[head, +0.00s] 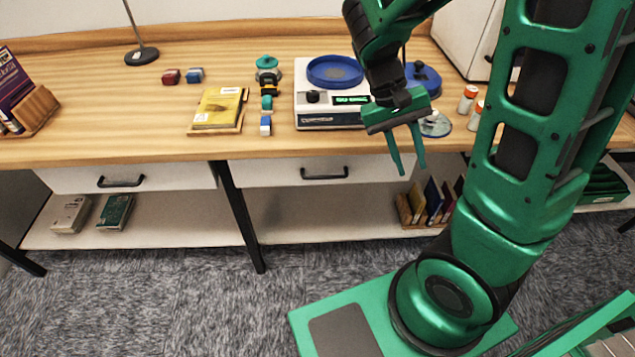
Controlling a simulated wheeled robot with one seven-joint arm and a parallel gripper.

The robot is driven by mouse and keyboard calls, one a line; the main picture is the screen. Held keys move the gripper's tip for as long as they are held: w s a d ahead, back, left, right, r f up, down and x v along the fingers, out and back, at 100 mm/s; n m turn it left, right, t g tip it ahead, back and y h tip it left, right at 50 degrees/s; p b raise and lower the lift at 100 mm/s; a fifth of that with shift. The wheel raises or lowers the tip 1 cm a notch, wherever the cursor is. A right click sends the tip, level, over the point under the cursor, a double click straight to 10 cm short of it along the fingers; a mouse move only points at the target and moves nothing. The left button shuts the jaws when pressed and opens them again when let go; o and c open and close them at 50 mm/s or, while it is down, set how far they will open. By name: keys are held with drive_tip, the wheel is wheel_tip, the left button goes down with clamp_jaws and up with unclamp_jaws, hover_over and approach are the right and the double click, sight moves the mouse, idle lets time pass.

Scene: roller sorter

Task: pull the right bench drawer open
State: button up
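The right bench drawer (270,173) has a white front with a dark bar handle (325,174). It sits under the wooden bench top and looks shut. My gripper (409,169) is green and points down, its two thin fingers apart with nothing between them. It is to the right of the handle in the picture, overlapping the bench's front edge and the area by the drawer's right end. It is apart from the handle. How far it is in front of the drawer is hard to tell. My arm covers the bench front farther right.
The left drawer (165,178) also looks shut. On the bench top (120,115) are a scale (332,118), a yellow book (218,106) and small blocks. A lower shelf (300,218) holds upright books (434,201). A black bench leg (238,215) stands between the drawers.

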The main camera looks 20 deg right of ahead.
drive_tip(key=w+a+f+n+t+h, duration=0.4)
drive_tip(key=a+f+t+h, duration=0.35)
drive_tip(key=a, duration=0.55)
drive_tip(key=w+a+f+n+t+h, duration=0.4)
drive_tip(key=a+f+t+h, duration=0.2)
drive_tip(key=a+f, duration=0.5)
drive_tip(key=w+d+r, duration=0.3)
drive_tip(key=w+d, duration=0.1)
drive_tip(key=d, duration=0.3)
drive_tip(key=shift+w+d+r, duration=0.25)
drive_tip(key=shift+d, duration=0.05)
drive_tip(key=shift+g, duration=0.25)
drive_tip(key=shift+c, duration=0.7)
clamp_jaws()
